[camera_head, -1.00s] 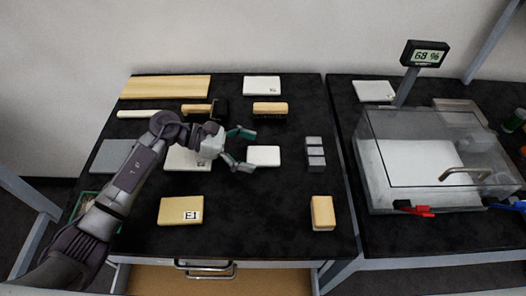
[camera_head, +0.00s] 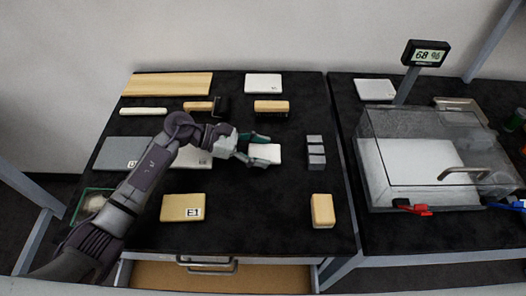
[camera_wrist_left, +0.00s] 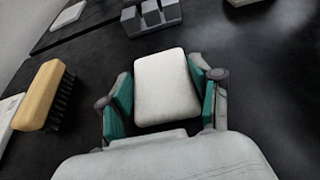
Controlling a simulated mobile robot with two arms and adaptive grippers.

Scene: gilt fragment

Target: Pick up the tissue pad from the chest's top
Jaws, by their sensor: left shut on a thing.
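The tissue pad (camera_head: 266,151) is a small white block with rounded corners on the black top of the chest (camera_head: 270,215). My left gripper (camera_head: 262,152) has its green-padded fingers on either side of the pad and is shut on it. In the left wrist view the pad (camera_wrist_left: 166,88) sits between the two fingers (camera_wrist_left: 164,92). I cannot tell whether the pad still touches the top. My right gripper is not in view.
Grey blocks (camera_head: 315,152) stand just right of the pad. A wooden brush (camera_head: 271,107) lies behind it. A tan block (camera_head: 182,208) labelled E1 and another tan block (camera_head: 322,210) lie in front. A drawer (camera_head: 215,276) is open below. A clear-lidded box (camera_head: 430,160) stands right.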

